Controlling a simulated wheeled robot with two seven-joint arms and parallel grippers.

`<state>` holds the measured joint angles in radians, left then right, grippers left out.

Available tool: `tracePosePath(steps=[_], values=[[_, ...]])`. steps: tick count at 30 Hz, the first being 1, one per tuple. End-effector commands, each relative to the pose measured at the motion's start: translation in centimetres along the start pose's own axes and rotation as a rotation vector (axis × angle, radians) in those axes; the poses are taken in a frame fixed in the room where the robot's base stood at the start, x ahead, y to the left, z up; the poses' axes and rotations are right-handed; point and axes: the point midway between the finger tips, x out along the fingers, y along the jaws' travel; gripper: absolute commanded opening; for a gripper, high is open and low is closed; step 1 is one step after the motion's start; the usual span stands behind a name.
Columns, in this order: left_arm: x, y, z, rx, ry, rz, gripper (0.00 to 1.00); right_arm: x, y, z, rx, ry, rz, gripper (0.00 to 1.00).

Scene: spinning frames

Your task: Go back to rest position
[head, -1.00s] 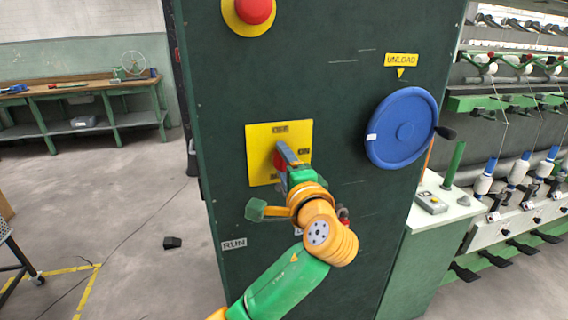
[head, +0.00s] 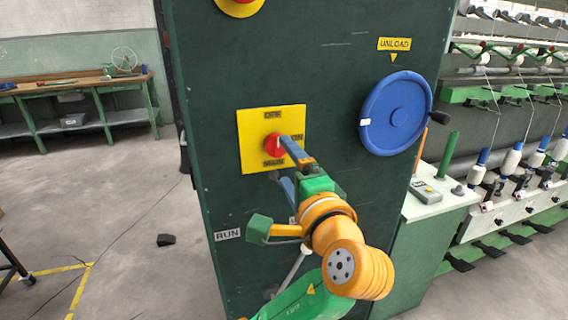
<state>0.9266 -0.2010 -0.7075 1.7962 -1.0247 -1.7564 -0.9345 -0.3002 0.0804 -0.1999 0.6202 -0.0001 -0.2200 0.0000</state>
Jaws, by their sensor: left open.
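My left gripper (head: 288,168) is in front of the green machine cabinet (head: 345,230), its two fingers spread apart with nothing between them. It is just below and to the right of the red rotary knob (head: 273,145) on the yellow plate (head: 253,156). One finger's tip reaches close to the knob in the picture; I cannot tell whether they touch. The knob carries a pale mark, and the plate has dark labels around it, "OFF" at the top and "ON" at the right. My right gripper is not in view.
A blue handwheel (head: 395,113) with a dark handle sits at the cabinet's right, under an "UNLOAD" label (head: 394,44). A spinning frame (head: 510,190) stands at right. A workbench (head: 75,105) is at back left. Open floor (head: 110,200) lies left, with a small dark object (head: 166,240).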

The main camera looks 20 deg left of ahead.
Motion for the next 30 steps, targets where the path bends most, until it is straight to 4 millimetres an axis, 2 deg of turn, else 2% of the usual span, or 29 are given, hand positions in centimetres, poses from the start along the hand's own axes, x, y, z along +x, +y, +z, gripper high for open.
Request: tracePosePath(steps=[5, 7, 8, 10, 11, 12, 15, 18, 19, 21, 24, 30], values=[[0.1, 0.1, 0.0, -0.001, 0.001, 0.004, 0.89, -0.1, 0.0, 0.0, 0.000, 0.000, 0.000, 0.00], [0.5, 1.9, 0.1, -0.015, 0.014, 0.053, 0.89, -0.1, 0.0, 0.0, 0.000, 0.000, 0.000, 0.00], [0.8, 3.5, 0.2, -0.030, 0.025, 0.096, 0.89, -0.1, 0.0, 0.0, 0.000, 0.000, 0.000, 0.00], [1.3, 9.2, 0.8, -0.092, 0.053, 0.252, 0.89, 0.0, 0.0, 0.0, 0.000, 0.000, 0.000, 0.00], [1.2, 12.3, 1.4, -0.131, 0.060, 0.337, 0.89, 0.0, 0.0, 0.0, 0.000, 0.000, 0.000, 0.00], [0.8, 16.4, 2.3, -0.191, 0.061, 0.453, 0.89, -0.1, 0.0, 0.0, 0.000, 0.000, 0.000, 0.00], [-1.7, 24.9, 5.3, -0.343, 0.024, 0.706, 0.89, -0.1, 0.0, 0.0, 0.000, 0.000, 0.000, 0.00], [-4.9, 30.4, 8.3, -0.469, -0.046, 0.890, 0.89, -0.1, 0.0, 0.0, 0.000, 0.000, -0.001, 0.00], [-5.9, 31.6, 9.2, -0.503, -0.070, 0.935, 0.89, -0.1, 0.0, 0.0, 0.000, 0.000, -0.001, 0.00], [-8.2, 34.0, 11.2, -0.574, -0.129, 1.028, 0.89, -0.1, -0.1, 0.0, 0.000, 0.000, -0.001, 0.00], [-11.2, 36.3, 13.7, -0.659, -0.214, 1.132, 0.89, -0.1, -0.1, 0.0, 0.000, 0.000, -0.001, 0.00], [-17.1, 38.6, 18.2, -0.795, -0.390, 1.292, 0.89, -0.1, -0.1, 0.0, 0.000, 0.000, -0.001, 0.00]])
